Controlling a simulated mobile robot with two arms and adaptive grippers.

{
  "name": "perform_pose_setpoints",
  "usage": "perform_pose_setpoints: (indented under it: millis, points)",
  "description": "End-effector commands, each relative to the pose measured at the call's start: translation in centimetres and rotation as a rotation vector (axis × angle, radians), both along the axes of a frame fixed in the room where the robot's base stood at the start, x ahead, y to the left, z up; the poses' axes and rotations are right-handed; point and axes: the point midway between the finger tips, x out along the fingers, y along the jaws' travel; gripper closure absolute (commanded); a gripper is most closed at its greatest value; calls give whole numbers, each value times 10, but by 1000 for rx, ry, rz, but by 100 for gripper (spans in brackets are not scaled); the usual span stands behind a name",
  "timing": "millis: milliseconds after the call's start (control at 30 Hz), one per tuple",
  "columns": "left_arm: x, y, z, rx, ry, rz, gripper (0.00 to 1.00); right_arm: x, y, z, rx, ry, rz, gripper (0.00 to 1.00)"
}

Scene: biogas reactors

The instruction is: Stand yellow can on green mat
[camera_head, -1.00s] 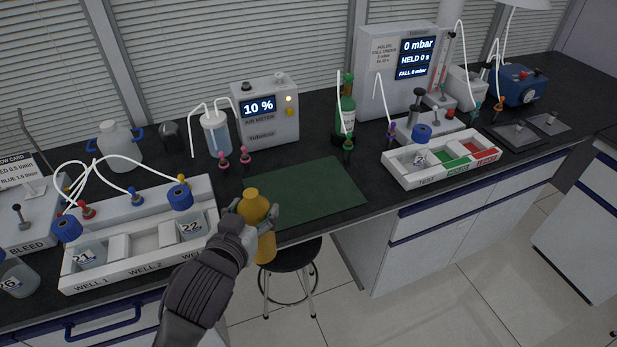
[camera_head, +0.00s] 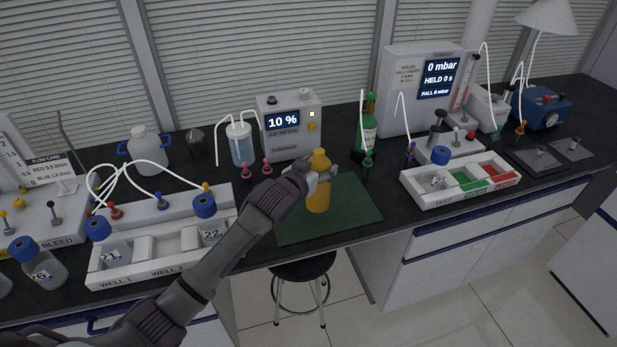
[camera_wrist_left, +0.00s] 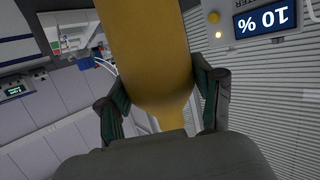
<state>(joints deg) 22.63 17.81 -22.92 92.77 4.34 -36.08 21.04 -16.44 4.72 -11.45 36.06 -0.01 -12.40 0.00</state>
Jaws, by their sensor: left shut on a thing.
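The yellow can (camera_head: 318,196) is upright over the middle of the green mat (camera_head: 350,215). My left gripper (camera_head: 322,174) is shut on the can's upper part, below its narrow neck. In the left wrist view the can (camera_wrist_left: 148,50) fills the space between the two fingers of my left gripper (camera_wrist_left: 165,100). The can's base shows against the mat in the head view; I cannot tell whether it touches the mat or hangs just above it. My right gripper is not in view.
A white well rack (camera_head: 150,250) is at left, a sorting tray (camera_head: 460,182) at right. A black stool (camera_head: 303,268) stands below the bench edge.

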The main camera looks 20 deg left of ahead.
Motion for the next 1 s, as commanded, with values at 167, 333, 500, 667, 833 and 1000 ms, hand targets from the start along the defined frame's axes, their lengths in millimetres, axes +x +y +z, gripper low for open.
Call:
perform_pose_setpoints:
  millis: [167, 333, 500, 667, 833, 1000]
  points:
    - [8, 26, -14, 0, -1, 0, 100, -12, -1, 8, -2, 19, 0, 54]
    - [10, 32, -24, -3, -2, 0, 100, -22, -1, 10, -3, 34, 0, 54]
    - [10, 31, -49, -3, 1, 0, 100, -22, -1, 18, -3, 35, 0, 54]
    - [10, 30, -58, -4, -3, -2, 100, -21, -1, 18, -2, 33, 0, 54]
    - [10, 30, -58, -3, -4, -1, 100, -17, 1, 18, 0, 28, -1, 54]
    - [10, 31, -63, -1, -1, -1, 29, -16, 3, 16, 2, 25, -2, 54]
